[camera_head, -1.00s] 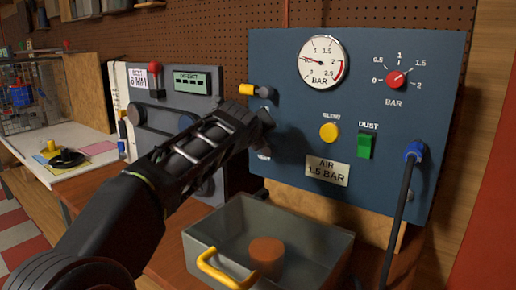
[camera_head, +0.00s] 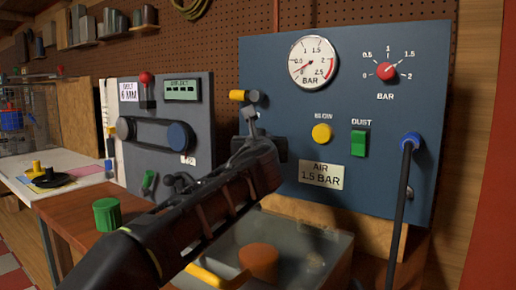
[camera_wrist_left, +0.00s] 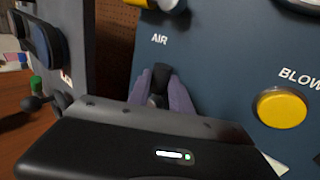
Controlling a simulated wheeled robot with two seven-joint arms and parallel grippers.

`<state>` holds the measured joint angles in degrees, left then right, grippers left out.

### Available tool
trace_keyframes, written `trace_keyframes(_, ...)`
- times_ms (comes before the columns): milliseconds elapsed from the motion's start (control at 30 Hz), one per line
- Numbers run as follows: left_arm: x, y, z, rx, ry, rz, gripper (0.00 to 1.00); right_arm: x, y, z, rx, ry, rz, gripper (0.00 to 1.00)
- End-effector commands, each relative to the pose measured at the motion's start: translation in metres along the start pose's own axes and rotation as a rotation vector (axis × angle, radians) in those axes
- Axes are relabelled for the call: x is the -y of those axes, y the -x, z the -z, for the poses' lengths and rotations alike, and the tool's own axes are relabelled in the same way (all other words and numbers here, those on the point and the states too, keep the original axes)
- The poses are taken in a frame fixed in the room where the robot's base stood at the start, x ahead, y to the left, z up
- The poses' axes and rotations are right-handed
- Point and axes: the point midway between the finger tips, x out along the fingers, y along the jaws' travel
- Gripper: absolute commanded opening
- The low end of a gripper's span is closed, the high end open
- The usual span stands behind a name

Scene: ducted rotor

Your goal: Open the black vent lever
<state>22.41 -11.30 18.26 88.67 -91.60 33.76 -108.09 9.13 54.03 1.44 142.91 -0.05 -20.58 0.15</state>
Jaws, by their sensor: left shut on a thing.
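My left gripper (camera_head: 250,124) reaches up from the lower left to the blue panel (camera_head: 352,60). In the left wrist view its two purplish fingers (camera_wrist_left: 160,92) are shut on a black lever (camera_wrist_left: 160,74), below an AIR label. The gripper hides most of this lever in the head view. A yellow-tipped valve handle (camera_head: 237,95) sits just above the gripper and points left. The pressure gauge (camera_head: 313,62) has its needle low on the left, near 0. My right gripper is not in view.
The panel also has a yellow button (camera_head: 321,133), a green DUST switch (camera_head: 359,143), a red knob (camera_head: 386,71) and a blue hose plug (camera_head: 411,140). A belt machine (camera_head: 195,125) is close on the left.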

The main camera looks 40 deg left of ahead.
Motion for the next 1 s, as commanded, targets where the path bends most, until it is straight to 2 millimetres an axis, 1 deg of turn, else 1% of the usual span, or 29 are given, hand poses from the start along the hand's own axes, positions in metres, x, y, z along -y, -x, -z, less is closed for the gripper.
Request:
trace_keyframes(33, 0.0014, -0.0001, 0.0033, 0.0, -0.007, 0.001, 0.0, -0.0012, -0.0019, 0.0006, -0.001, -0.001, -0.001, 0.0)
trace_keyframes(433, 0.0019, -0.0001, 0.0029, 0.003, -0.017, 0.002, 0.0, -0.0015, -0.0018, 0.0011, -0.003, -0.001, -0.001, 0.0)
trace_keyframes(467, 0.0019, -0.0001, 0.003, 0.003, -0.017, 0.002, 0.26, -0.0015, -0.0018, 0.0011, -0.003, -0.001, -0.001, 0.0)
trace_keyframes(500, 0.002, -0.0001, 0.003, 0.003, -0.017, 0.002, 0.29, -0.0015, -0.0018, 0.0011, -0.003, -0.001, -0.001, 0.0)
trace_keyframes(700, 0.0013, 0.0, 0.0019, 0.005, -0.015, 0.001, 0.46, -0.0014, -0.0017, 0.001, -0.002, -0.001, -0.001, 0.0)
trace_keyframes(1000, 0.0008, 0.0015, 0.0008, 0.006, -0.013, 0.001, 0.47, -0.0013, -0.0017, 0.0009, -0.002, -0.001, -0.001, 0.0)
